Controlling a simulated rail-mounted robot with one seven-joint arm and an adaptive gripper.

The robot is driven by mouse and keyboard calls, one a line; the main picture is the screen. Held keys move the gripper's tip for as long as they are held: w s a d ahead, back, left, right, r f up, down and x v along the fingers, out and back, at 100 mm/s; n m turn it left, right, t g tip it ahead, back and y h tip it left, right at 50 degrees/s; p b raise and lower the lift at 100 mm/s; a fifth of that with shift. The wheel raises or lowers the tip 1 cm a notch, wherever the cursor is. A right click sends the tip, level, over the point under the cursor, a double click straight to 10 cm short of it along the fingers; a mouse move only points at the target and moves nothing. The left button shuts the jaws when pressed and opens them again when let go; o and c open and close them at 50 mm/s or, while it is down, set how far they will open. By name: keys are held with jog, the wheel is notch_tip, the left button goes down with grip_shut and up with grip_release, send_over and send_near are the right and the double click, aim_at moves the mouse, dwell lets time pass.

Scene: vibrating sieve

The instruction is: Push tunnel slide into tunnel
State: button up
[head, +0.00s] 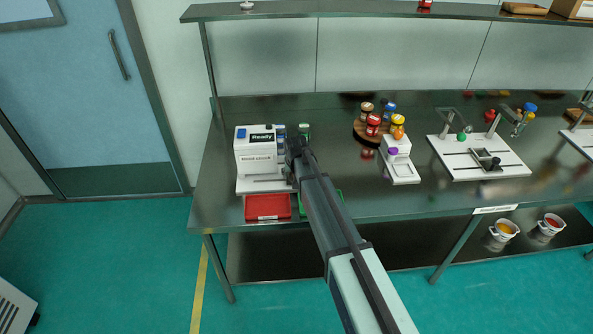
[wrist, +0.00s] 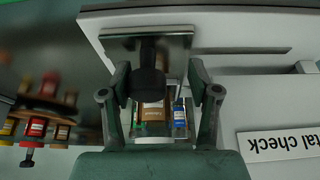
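The white metal-check machine (head: 256,152) stands at the left end of the bench and its screen reads "Ready". In the wrist view its label (wrist: 285,143) shows upside down. The tunnel slide (wrist: 180,44) is a metal plate with a black knob (wrist: 148,84). Small jars (wrist: 152,112) show behind the knob; I cannot tell whether they stand on the slide. My gripper (wrist: 158,82) is open, with the knob between its fingers, nearer the left one. In the head view my gripper (head: 293,150) is at the machine's right side and hides the slide and tunnel mouth.
A red tray (head: 268,207) lies in front of the machine, with a green tray (head: 335,198) partly behind my arm. To the right are a round wooden rack of jars (head: 370,130), a small white device (head: 399,165) and a white fixture (head: 480,160). A shelf (head: 400,9) runs above.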

jog(key=shift+s+a+b, duration=0.2)
jog(key=shift+s+a, duration=0.15)
jog(key=shift+a, duration=1.65)
jog(key=shift+s+a+b, duration=0.2)
jog(key=shift+s+a, duration=0.2)
jog(key=shift+a, duration=1.55)
jog(key=shift+s+a+b, duration=0.2)
jog(key=shift+s+a, duration=0.15)
jog(key=shift+a, duration=1.65)
jog(key=o, duration=0.8)
jog(key=shift+r, duration=0.1)
jog(key=p+v, duration=0.3)
jog(key=v, duration=0.6)
